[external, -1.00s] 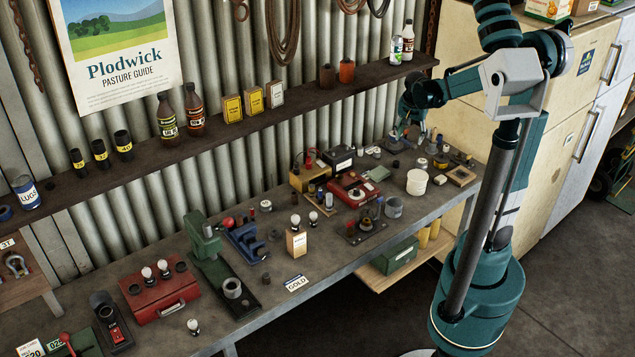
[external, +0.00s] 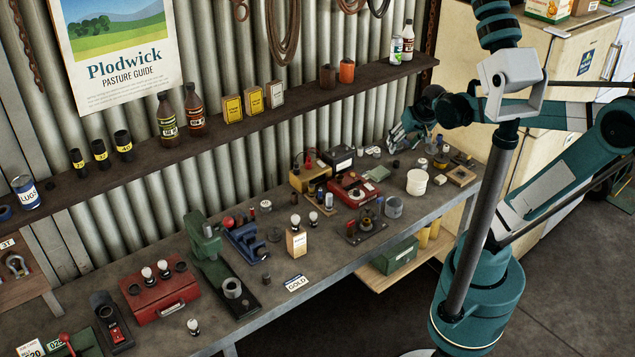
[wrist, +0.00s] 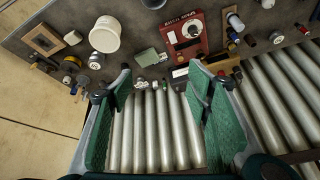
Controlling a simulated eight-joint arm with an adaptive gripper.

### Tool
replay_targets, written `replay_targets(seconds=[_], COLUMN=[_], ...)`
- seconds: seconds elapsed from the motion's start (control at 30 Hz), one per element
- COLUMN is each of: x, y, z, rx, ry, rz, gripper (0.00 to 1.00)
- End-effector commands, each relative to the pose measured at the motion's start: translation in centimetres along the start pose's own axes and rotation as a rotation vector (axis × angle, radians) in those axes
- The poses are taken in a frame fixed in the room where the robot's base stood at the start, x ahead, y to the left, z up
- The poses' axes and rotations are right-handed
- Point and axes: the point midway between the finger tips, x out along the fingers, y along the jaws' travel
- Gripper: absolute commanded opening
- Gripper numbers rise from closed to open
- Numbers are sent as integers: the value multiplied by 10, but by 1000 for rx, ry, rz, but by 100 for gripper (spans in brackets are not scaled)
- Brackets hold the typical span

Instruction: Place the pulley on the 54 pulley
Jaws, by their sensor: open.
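My gripper (external: 398,142) is at the back right of the bench, close to the corrugated wall. In the wrist view its two green-padded fingers (wrist: 160,90) are spread wide with nothing between them. I cannot tell for sure which pieces are the pulley and the 54 pulley; no 54 marking is readable. Round pulley-like pieces (external: 367,223) stand on a dark plate near the bench's front edge. A grey cylinder (external: 393,207) stands right beside them. A grey ring (external: 232,287) sits on the green press base. My gripper is apart from all of these.
A red device (external: 352,188), a white tub (external: 417,182) and a wooden board (external: 460,176) crowd the right of the bench (external: 330,246). The white tub also shows in the wrist view (wrist: 105,35). The shelf (external: 290,97) runs above the bench, near my gripper.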

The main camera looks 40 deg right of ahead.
Motion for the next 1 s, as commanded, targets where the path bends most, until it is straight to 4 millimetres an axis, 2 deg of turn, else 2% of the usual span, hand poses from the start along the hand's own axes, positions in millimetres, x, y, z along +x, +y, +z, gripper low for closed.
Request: replay_targets(seconds=[0.1, 0.5, 0.7, 1.0], x=[-11, -35, -40, -41], y=[-9, -32, -36, -37], z=[18, 66, 77, 79], rx=[-79, -322, -382, -393], ry=[21, 100, 122, 127], rz=[-30, -117, -135, -138], gripper=[49, 49, 49, 49])
